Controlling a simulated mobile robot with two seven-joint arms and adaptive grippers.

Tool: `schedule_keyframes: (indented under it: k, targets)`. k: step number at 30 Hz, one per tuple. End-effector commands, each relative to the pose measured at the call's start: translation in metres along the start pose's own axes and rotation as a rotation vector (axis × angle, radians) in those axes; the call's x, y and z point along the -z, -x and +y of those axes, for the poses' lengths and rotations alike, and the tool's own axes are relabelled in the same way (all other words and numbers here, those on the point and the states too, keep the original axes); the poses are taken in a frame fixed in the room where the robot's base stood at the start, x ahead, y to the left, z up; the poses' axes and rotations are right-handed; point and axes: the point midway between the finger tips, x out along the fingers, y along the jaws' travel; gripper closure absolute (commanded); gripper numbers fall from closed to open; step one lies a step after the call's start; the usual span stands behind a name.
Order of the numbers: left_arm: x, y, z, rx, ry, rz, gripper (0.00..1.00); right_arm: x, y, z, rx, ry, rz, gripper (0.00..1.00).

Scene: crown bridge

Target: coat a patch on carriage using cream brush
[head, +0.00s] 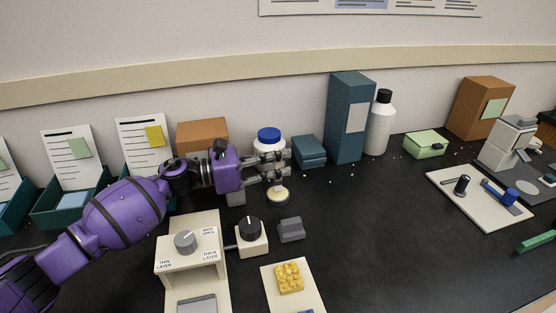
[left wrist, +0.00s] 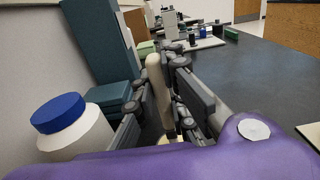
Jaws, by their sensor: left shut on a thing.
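My left gripper (head: 277,167) reaches in from the left, in front of a white jar with a blue lid. It is shut on the cream brush, whose pale upright handle (left wrist: 156,80) shows between the fingers in the left wrist view. A round cream piece (head: 277,196) shows just below the fingers in the head view; whether it is part of the brush or a stand under it I cannot tell. A cream layer device (head: 191,256) with a grey knob stands at the front, a grey plate (head: 197,304) at its lower part. Which part is the carriage is unclear.
The blue-lidded jar (head: 269,147) is close behind my gripper. A black-knobbed box (head: 251,240), a grey block (head: 291,230) and a yellow studded block (head: 289,278) are in front. A tall teal box (head: 348,118) and a white bottle (head: 381,125) stand behind. The table's middle right is clear.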

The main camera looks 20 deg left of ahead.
Motion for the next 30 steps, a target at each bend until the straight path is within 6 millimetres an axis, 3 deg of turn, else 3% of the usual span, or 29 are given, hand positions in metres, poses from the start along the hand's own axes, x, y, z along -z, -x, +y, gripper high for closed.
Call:
schedule_keyframes:
  k: [30]
  targets:
    - [0.0086,-0.0001,-0.0002,0.000,0.000,0.000,1.00,-0.0082,-0.0040,-0.0003,0.000,0.000,-0.009,0.60]
